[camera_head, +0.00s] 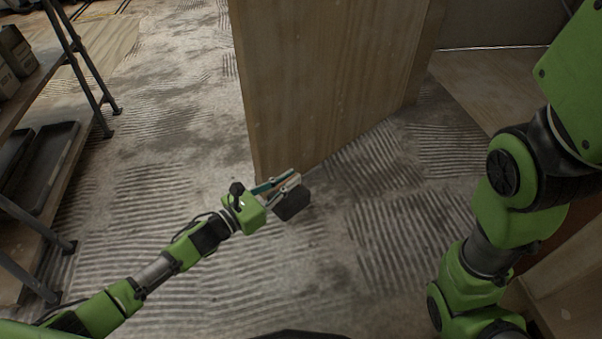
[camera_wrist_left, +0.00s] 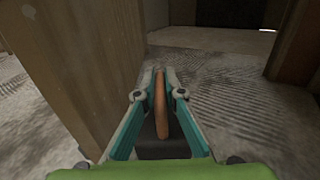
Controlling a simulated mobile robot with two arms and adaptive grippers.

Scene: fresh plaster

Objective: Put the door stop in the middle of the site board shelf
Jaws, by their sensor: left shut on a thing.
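My left gripper (camera_head: 280,187) is shut on what looks like the door stop. In the head view its dark grey body (camera_head: 293,205) sticks out from the fingers, held above the floor. In the left wrist view an orange-brown strip of the held thing (camera_wrist_left: 161,105) stands between the teal fingertips (camera_wrist_left: 158,95). The gripper is close to the lower end of a wooden panel. No site board shelf can be made out for sure in either view. My right arm comes down the right side of the head view; its gripper is outside the picture.
A tall wooden panel (camera_head: 325,80) stands just beyond my left gripper. A rack (camera_head: 50,75) with pipe legs at the left holds boxes (camera_head: 17,50) and a dark tray (camera_head: 45,165). The ridged grey floor (camera_head: 165,110) between rack and panel is clear.

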